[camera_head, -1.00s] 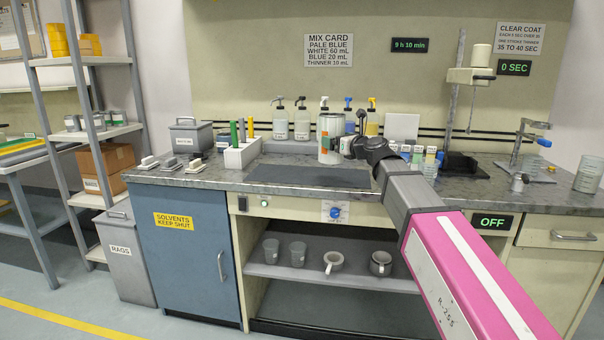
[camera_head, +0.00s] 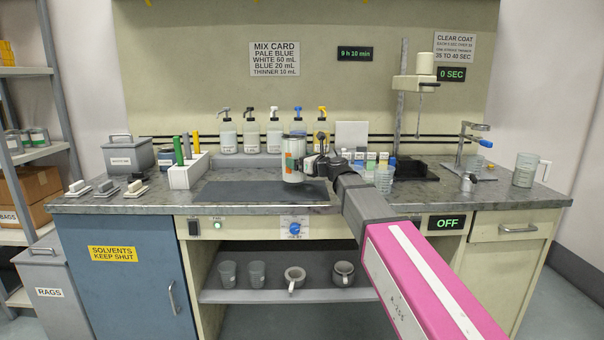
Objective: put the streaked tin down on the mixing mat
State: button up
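The streaked tin (camera_head: 292,160) is a white cylinder with orange and green streaks, upright near the back right of the mixing mat. My gripper (camera_head: 305,163) reaches it from the right, its dark fingers at the tin's side; it appears shut on the tin. The fingertips are partly hidden. The mixing mat (camera_head: 245,192) is a dark, flat rectangle on the worktop, and its left and middle are bare. The tin's base shows near the mat's back edge; I cannot tell whether it touches or hangs just above.
Several pump bottles (camera_head: 251,135) stand along the back. A white block with colored sticks (camera_head: 187,172) is left of the mat. Small jars (camera_head: 371,162) and a clear cup (camera_head: 384,178) stand right, close by my arm.

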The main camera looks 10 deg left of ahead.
aim_at(303, 179)
jog(key=shift+w+d+f, duration=0.35)
jog(key=shift+w+d, duration=0.05)
jog(key=shift+w, duration=0.05)
jog(key=shift+f, duration=2)
jog(key=o, duration=0.9)
jog(key=shift+f, duration=0.1)
jog(key=shift+o, duration=0.2)
jog(key=shift+s+d, duration=0.2)
jog(key=v, duration=1.1)
jog(key=shift+d, duration=0.3)
